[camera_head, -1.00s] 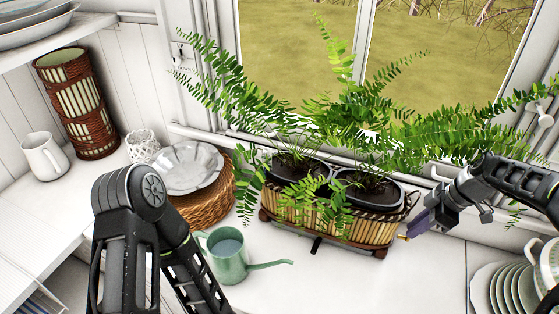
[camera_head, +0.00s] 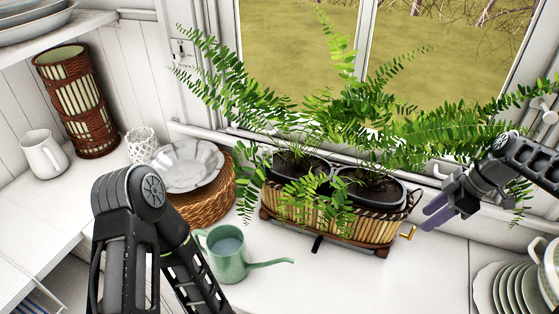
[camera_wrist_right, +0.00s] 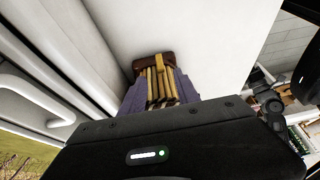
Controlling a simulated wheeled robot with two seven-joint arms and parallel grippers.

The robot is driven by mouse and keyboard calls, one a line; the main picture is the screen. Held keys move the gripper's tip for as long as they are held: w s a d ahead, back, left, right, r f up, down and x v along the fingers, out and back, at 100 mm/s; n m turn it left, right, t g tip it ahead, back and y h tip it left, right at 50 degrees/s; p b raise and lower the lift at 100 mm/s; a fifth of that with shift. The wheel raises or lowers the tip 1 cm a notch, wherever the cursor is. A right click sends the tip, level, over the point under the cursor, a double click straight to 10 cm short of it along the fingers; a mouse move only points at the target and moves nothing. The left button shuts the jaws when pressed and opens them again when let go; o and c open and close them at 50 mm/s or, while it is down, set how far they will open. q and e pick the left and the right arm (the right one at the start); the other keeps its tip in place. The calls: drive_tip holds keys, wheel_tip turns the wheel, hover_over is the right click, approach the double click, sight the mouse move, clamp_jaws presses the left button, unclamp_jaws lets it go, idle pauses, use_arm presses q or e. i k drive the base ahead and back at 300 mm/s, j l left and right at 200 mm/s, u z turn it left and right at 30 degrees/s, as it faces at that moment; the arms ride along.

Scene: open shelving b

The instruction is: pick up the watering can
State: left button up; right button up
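The green watering can (camera_head: 228,262) stands on the white counter in front of the planter, its spout pointing right. My left arm covers part of its left side in the head view. My left gripper is out of view. My right gripper (camera_head: 430,217) is at the right end of the planter, well away from the can. Its two purple fingers are apart with nothing held between them. In the right wrist view the gripper (camera_wrist_right: 158,90) points at the end of the planter, which shows in the gap between the fingers. The can is not in that view.
The wicker planter (camera_head: 330,222) with ferns stands by the window, a brass handle (camera_head: 408,233) at its right end. A round basket (camera_head: 212,207) holding pale plates (camera_head: 187,166) is behind the can. Stacked plates (camera_head: 497,290) stand at the lower right. Counter right of the can is clear.

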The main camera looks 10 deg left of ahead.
sight(226, 250)
drive_tip(key=k+j, duration=1.05)
drive_tip(key=k, duration=0.25)
